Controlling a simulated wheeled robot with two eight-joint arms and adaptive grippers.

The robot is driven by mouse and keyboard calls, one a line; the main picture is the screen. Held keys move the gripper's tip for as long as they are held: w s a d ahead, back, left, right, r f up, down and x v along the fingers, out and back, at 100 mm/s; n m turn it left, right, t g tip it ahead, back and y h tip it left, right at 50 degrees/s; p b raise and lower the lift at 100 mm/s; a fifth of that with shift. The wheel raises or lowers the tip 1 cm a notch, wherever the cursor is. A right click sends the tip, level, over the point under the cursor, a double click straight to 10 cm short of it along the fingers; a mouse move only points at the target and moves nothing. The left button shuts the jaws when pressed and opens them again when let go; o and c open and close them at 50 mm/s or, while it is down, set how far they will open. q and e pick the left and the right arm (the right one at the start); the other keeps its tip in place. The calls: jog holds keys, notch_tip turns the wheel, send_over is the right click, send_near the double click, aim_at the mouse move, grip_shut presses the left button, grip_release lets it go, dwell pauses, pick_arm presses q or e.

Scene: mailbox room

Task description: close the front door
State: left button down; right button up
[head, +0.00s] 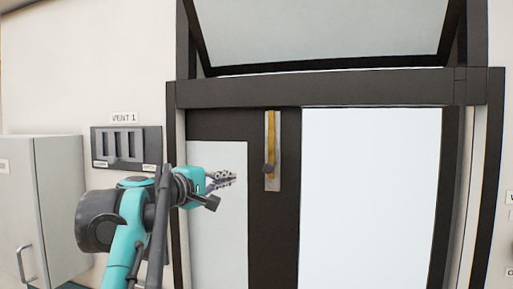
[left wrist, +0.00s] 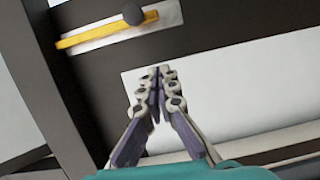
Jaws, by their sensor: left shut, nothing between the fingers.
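The front door (head: 275,235) has a dark frame and a pale left panel (head: 217,215). A metal plate with a yellow strip and a dark knob (head: 268,168) sits on its middle stile. The plate and knob also show at the top of the left wrist view (left wrist: 132,15). To the right is a large bright pale area (head: 370,190); I cannot tell whether it is glass or an opening. My left gripper (head: 233,178) is shut and empty, in front of the pale panel, left of and slightly below the knob. Contact with the door cannot be told. My right gripper is not in view.
A tilted window pane (head: 320,35) is above the door's top beam (head: 330,90). A dark switch panel (head: 126,147) under a "VENT 1" label is on the left wall. A grey cabinet (head: 45,205) with a handle stands at far left.

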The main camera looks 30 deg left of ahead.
pick_arm(q)
notch_tip(320, 180, up, 3)
jog(key=a, duration=0.2)
jog(key=p, duration=0.3)
send_near(262, 162)
jog(key=shift+n, duration=0.3)
jog(key=w+a, duration=0.1)
jog(key=w, duration=0.1)
jog(key=w+a, duration=0.2)
jog(key=w, duration=0.1)
jog(key=shift+w+a, duration=0.3)
jog(key=shift+a, duration=0.05)
jog(key=d, duration=0.2)
jog(key=w+d, duration=0.1)
jog(key=shift+d, duration=0.4)
jog(key=shift+d+f, duration=0.1)
jog(key=shift+d, duration=0.1)
jog(key=shift+a+y, duration=0.25)
jog(key=shift+y, duration=0.05)
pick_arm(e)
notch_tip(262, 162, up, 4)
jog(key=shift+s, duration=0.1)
pick_arm(q)
jog(key=shift+d, duration=0.1)
